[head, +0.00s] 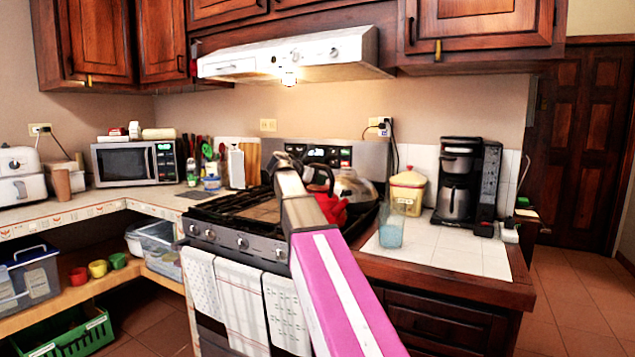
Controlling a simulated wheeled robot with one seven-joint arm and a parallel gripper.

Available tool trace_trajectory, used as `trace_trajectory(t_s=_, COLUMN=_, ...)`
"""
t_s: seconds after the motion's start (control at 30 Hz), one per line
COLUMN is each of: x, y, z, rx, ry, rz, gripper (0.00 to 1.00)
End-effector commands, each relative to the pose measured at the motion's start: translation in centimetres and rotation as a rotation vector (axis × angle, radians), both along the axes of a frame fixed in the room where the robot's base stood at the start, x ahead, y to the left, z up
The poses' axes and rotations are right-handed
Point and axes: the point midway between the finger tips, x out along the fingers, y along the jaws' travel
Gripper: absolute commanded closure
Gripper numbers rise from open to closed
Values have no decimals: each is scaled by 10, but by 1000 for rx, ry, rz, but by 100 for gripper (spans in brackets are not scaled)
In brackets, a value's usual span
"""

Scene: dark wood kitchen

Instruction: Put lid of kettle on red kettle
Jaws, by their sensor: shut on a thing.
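The red kettle (331,208) stands on the right part of the stove, partly hidden behind the end of my arm. A dark curved handle shows just above it. My arm reaches up from the bottom of the view over the stove front. My gripper (298,168) is at its far end, close to the kettle, at the upper left of it. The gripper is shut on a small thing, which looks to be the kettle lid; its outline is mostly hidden. I cannot tell whether that thing touches the kettle.
A shiny metal pot (354,188) stands close behind the kettle on the stove (225,212). A glass (391,228), a yellow-and-red canister (407,190) and a coffee maker (460,185) stand on the right counter. The range hood (290,57) hangs above. White tiles in front of the coffee maker are clear.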

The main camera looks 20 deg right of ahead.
Motion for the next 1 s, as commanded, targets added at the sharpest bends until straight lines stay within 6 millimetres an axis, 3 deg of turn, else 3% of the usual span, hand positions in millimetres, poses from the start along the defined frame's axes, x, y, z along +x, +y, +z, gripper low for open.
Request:
trace_trajectory(t_s=0.43, x=1, y=-2, z=-8, rx=-1, ry=0, rz=0, gripper=91)
trace_trajectory(t_s=0.47, x=1, y=-2, z=-8, rx=-1, ry=0, rz=0, gripper=56)
trace_trajectory(t_s=0.5, x=1, y=-2, z=-8, rx=-1, ry=0, rz=0, gripper=43)
trace_trajectory(t_s=0.53, x=1, y=-2, z=-8, rx=-1, ry=0, rz=0, gripper=37)
trace_trajectory(t_s=0.87, x=1, y=-2, z=-6, rx=-1, ry=0, rz=0, gripper=37)
trace_trajectory(t_s=1.0, x=-4, y=10, z=-1, rx=-1, ry=-1, rz=2, gripper=37)
